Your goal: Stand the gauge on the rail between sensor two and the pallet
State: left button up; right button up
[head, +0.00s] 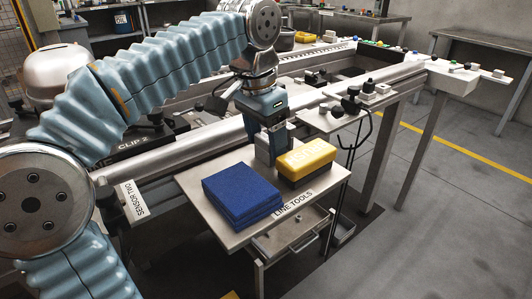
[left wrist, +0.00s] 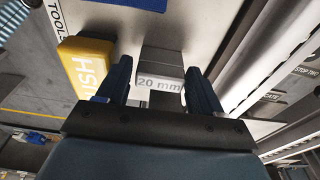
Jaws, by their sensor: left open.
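The gauge (left wrist: 160,82) is a grey block marked "20 mm". In the left wrist view it sits between the two blue fingers of my left gripper (left wrist: 160,66), with a small gap on each side. In the head view my left gripper (head: 268,133) points down at the rear of the line tools table (head: 226,233), where the gripper largely covers the gauge. The fingers are open around it. The rail (head: 220,136) runs behind the table. The sensor two label (head: 139,200) is at the table's left. I cannot make out the pallet with certainty.
A yellow-topped brush block (head: 306,158) stands close to the right of my left gripper. A blue cloth stack (head: 241,200) lies at the front left of the table. A black-knobbed control shelf (head: 334,122) is behind right. The floor at right is clear.

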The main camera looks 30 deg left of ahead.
pick_arm(q)
jog(key=shift+f, duration=0.3)
jog(key=c, duration=1.1)
jog(key=shift+r, duration=0.2)
jog(key=shift+c, duration=0.5)
